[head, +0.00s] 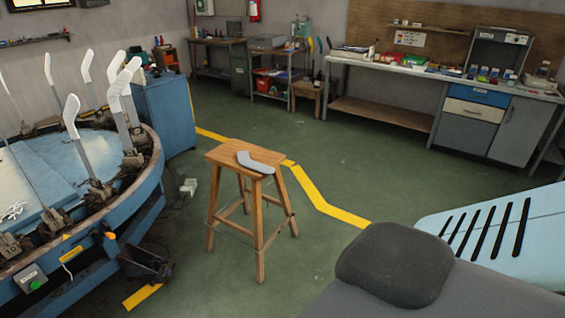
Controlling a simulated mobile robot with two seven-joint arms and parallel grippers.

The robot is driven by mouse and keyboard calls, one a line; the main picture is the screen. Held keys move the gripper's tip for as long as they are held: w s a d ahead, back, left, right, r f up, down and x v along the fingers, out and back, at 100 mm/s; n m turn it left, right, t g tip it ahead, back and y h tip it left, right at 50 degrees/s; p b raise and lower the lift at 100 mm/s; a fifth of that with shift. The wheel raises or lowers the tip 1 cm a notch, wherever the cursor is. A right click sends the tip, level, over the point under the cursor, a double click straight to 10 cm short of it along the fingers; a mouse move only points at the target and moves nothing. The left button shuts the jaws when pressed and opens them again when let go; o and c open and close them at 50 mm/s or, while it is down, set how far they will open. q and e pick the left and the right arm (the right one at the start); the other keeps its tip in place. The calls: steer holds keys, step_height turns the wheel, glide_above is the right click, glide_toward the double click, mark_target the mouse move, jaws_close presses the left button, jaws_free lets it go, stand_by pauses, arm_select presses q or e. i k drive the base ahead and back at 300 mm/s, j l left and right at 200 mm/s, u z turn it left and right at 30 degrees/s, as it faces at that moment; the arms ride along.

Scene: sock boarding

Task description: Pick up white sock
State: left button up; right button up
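A pale grey-white sock (256,163) lies flat and bent on the seat of a wooden stool (226,155). The stool stands upright on the green floor in the middle of the head view. Several white sock-shaped forms (71,115) stand upright on metal holders around a round blue machine (133,208) at the left. I cannot tell whether these are bare boards or boards with socks on them. Neither of my grippers shows in the head view.
A blue cabinet (166,113) stands behind the round machine. A dark bin (146,264) and a small pale box (189,187) are on the floor left of the stool. A cluttered workbench (393,72) runs along the back wall. The floor behind and right of the stool is clear.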

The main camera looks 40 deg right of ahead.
mark_target(242, 157)
steer(key=z, duration=1.2)
steer(key=j+u, duration=0.7)
steer(key=i+j+u, duration=0.15)
steer(key=j+u, duration=0.2)
steer(key=j+z, duration=0.1)
steer(key=z, duration=1.3)
steer(key=i, duration=0.85)
